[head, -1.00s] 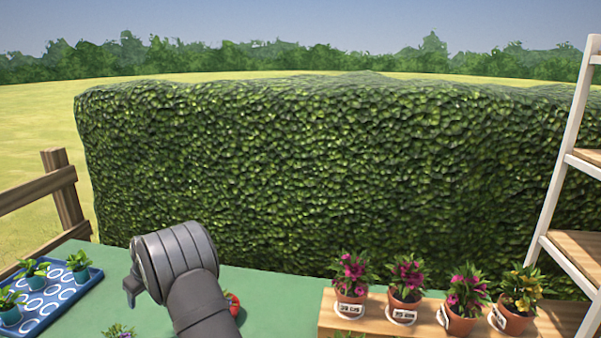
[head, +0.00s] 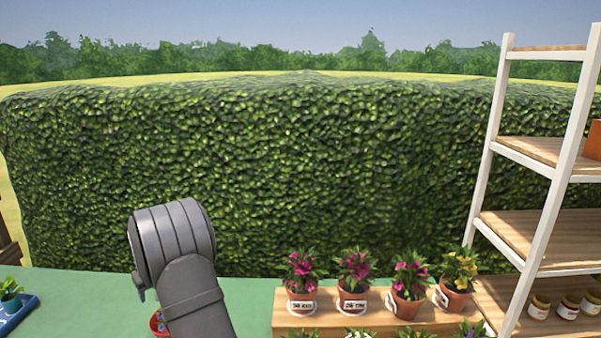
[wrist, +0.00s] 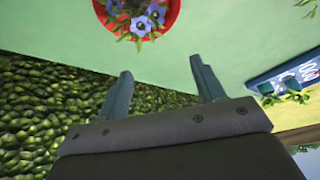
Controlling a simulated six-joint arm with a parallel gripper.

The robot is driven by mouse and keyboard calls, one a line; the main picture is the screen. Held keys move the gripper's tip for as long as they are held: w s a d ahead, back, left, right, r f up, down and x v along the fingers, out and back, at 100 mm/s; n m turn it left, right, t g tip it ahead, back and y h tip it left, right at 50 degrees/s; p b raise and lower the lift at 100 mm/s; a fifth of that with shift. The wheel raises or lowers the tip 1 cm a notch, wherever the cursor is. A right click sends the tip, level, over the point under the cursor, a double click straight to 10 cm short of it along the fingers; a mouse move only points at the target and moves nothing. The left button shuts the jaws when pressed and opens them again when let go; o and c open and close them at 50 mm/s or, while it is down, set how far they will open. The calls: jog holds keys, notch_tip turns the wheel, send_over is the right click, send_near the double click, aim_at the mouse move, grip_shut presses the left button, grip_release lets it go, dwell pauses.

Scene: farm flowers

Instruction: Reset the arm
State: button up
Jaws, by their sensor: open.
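My gripper (wrist: 160,88) is open in the wrist view, its two grey-blue fingers apart with nothing between them. In the head view my grey arm rises at the lower left of centre, and the fingers are mostly hidden behind it. A red pot with blue flowers (wrist: 143,17) is at the top of the wrist view, apart from the fingertips. In the head view only a small part of a red pot (head: 157,323) shows beside my arm.
A green table (head: 85,300) has free room left of my arm. A blue tray (head: 15,318) with a seedling is at the left edge. Several potted flowers (head: 352,275) stand on a wooden stand (head: 320,321) at the right. A white-framed shelf (head: 487,160) with small jars (head: 568,307) stands further right. A hedge (head: 250,170) is behind.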

jog(key=shift+m, duration=0.3)
jog(key=f, duration=0.3)
jog(key=d+f, duration=0.1)
jog(key=f, duration=0.2)
jog(key=d+f, duration=0.1)
jog(key=f, duration=0.3)
jog(key=shift+w, duration=0.35)
jog(key=shift+r, duration=0.2)
